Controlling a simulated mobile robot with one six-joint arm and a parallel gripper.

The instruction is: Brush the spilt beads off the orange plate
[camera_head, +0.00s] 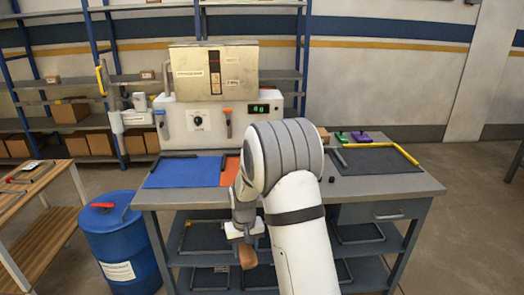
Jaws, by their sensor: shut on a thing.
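The orange plate (230,171) lies on the grey workbench, right of a blue mat (180,172). My arm covers its right part. I cannot make out any beads on the visible part. My gripper (245,237) points down in front of the bench's front edge, below and nearer than the plate. It is shut on a brown object (248,258), which looks like wood and may be the brush. Its bristles cannot be made out. The gripper and the brown object are apart from the plate.
A white machine with a green display (258,108) stands behind the plate. A dark mat (370,161) with a yellow bar (390,146) lies at right. A blue drum (120,245) and a wooden table (42,215) stand at left. The blue mat looks clear.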

